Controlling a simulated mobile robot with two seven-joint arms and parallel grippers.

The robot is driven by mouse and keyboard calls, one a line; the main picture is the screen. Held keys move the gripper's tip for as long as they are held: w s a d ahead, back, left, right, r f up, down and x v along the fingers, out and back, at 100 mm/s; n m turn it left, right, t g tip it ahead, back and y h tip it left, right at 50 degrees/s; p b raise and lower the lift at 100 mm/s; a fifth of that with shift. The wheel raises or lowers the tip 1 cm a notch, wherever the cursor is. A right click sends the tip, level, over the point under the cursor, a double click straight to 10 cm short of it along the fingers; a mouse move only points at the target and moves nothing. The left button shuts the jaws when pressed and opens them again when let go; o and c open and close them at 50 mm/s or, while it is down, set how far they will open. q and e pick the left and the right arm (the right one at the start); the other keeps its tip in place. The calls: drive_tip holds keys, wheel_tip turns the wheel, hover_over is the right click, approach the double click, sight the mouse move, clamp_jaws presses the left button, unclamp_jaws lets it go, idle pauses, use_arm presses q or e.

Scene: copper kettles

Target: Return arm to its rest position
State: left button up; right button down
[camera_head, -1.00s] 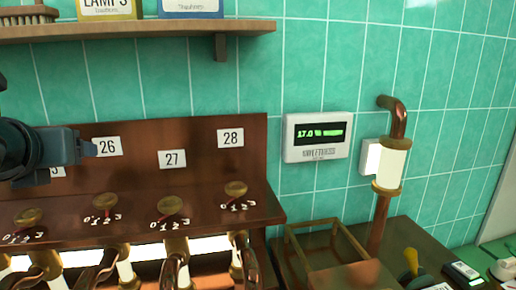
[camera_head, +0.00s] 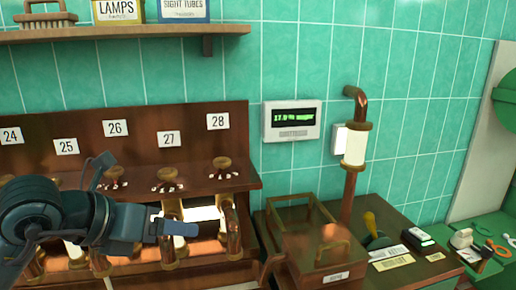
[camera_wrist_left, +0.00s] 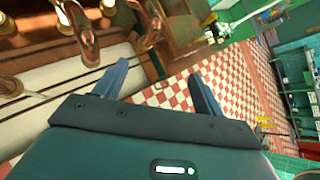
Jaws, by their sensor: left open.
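My left gripper (camera_head: 180,228) shows in the camera_head view in front of the copper kettle bench, at the lower left, in front of the pipes and glass tubes. In the left wrist view its two fingers (camera_wrist_left: 155,85) are spread apart with nothing between them. Beyond them that view shows the bench edge and the red-and-white checked floor (camera_wrist_left: 180,95). The dark red panel (camera_head: 180,120) carries number plates 24 to 28, with brass knobs (camera_head: 222,163) on the ledge below. My right gripper is in neither view.
A wooden crate (camera_head: 283,222) with a copper piece stands to the right of the bench. A copper pipe with a white sleeve (camera_head: 355,147) rises behind it. A digital display (camera_head: 292,121) hangs on the tiled wall. Several small items lie on the right counter.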

use_arm(q)
drive_tip(key=s+d+f+n+g+h, duration=0.1)
drive_tip(key=s+d+n+g+h, duration=0.1)
drive_tip(key=s+d+n+h, duration=0.7)
drive_tip(key=w+a+f+n+t+y, duration=0.1)
drive_tip(key=a+f+n+t+y, duration=0.25)
drive_tip(key=f+n, duration=0.3)
drive_tip(key=w+a+f+n+t+y+p, duration=0.1)
drive_tip(key=w+a+f+n+t+y, duration=0.15)
drive_tip(key=f+n+t, duration=0.4)
drive_tip(key=w+a+f+n+t+y, duration=0.15)
drive_tip(key=f+n+y, duration=0.25)
drive_tip(key=n, duration=0.4)
drive_tip(key=s+f+n+g+y, duration=0.1)
drive_tip(key=s+f+n+g, duration=0.2)
drive_tip(key=s+f, duration=0.3)
drive_tip(key=s+f+n+g+y, duration=0.1)
drive_tip(key=s+f+n+g, duration=0.2)
drive_tip(key=f, duration=0.8)
drive_tip(key=s+g, duration=0.1)
drive_tip(key=s, duration=0.1)
drive_tip(key=shift+s+f+y, duration=0.15)
drive_tip(key=shift+s+y, duration=0.15)
drive_tip(key=shift+s, duration=0.05)
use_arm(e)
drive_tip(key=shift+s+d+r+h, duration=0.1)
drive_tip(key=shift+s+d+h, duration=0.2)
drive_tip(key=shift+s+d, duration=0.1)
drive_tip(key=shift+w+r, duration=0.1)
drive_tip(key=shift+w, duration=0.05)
